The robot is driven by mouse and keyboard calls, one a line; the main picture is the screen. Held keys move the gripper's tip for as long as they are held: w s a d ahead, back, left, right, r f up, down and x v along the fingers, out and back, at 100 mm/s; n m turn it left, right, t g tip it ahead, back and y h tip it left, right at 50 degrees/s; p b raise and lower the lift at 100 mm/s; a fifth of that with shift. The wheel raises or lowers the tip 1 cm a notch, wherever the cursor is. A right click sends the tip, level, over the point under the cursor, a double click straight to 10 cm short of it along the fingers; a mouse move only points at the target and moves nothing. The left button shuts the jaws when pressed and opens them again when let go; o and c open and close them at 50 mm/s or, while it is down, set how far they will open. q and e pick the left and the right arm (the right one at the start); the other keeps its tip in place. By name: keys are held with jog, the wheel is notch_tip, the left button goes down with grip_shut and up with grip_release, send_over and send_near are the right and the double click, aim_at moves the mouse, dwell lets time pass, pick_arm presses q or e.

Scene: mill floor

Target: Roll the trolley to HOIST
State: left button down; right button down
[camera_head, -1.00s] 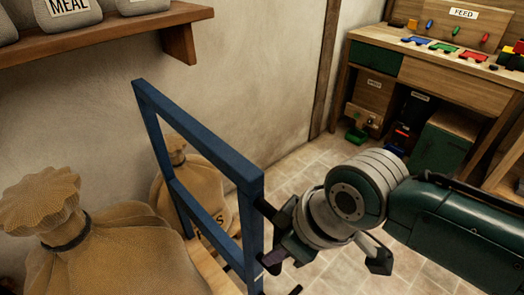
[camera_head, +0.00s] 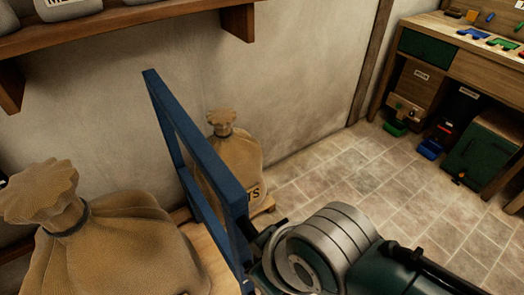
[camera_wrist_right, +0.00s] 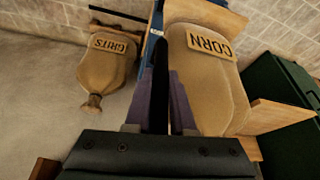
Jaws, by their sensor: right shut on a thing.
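The trolley has a blue upright handle frame (camera_head: 190,140) and a pale wooden deck (camera_head: 217,262). A big tied sack (camera_head: 120,245) stands on the deck; in the right wrist view a sack labelled CORN (camera_wrist_right: 208,85) is beside the frame. My right gripper (camera_head: 262,238) is at the frame's near post, shut on the handle; its fingers also show in the right wrist view (camera_wrist_right: 161,88). The grip itself is partly hidden by my wrist. The trolley's wheels are hidden. My left gripper is in neither view. No HOIST sign is visible.
A GRITS sack (camera_head: 233,160) stands by the wall just beyond the frame. A wooden shelf (camera_head: 110,35) juts from the wall above. A workbench (camera_head: 455,62) with bins and a green cabinet (camera_head: 482,150) stands at the right. Tiled floor (camera_head: 350,185) between is clear.

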jog(key=shift+s+a, duration=0.15)
dwell(0.3)
jog(key=c, duration=0.8)
grip_release()
jog(key=shift+a, duration=0.1)
jog(key=shift+o, duration=0.2)
jog(key=shift+r, duration=0.1)
jog(key=shift+r+p, duration=0.3)
jog(key=shift+p, duration=0.05)
jog(key=p+v, duration=0.3)
jog(key=v, duration=0.6)
jog(key=shift+p, duration=0.3)
jog(key=shift+s, duration=0.1)
